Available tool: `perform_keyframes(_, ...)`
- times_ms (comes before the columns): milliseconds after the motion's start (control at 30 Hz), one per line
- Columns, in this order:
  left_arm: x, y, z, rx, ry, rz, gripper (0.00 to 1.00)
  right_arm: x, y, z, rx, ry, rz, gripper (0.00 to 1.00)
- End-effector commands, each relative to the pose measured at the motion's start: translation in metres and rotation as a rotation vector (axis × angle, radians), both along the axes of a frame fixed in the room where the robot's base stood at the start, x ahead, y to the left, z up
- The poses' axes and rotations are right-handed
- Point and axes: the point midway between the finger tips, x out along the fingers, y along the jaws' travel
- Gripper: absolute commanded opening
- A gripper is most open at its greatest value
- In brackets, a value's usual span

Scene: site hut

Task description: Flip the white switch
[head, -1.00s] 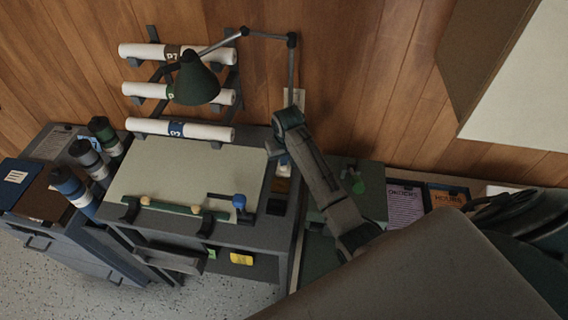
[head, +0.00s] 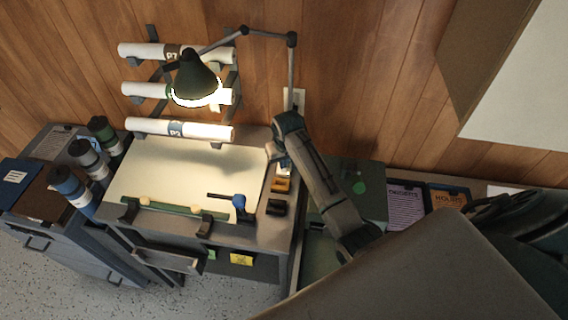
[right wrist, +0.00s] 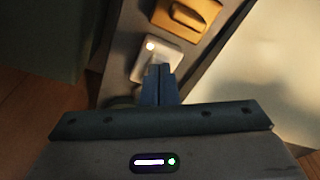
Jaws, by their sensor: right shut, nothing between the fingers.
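The white switch (right wrist: 157,59) is a small white block with a glowing dot, on the grey desk edge in the right wrist view. In the head view only a bit of it (head: 284,170) shows beside my right gripper (head: 274,151). My right gripper is shut and empty. In the right wrist view its fingertips (right wrist: 159,72) are at the near end of the switch and overlap it; I cannot tell whether they touch. The green desk lamp (head: 195,75) is lit over the drawing board. My left gripper is not in view.
An orange switch (head: 281,185) and a black one (head: 276,207) sit in the same row. The drawing board (head: 165,175) is left of them. Paper rolls (head: 180,130) hang behind, and a wall plate (head: 297,98) is behind my arm. Blue and green tubes (head: 68,185) stand left.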

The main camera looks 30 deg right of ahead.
Motion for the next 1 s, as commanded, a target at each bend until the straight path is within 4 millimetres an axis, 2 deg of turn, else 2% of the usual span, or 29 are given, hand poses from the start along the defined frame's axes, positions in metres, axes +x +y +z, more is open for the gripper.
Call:
perform_keyframes(167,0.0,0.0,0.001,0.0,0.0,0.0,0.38,0.0,0.0,0.002,0.0,0.0,0.0,0.0)
perform_keyframes(467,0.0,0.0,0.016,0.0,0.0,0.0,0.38,0.0,0.0,0.026,0.0,-0.001,0.0,0.0)
perform_keyframes(1000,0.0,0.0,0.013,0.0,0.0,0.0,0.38,0.0,0.0,0.066,0.0,-0.002,0.0,0.0)
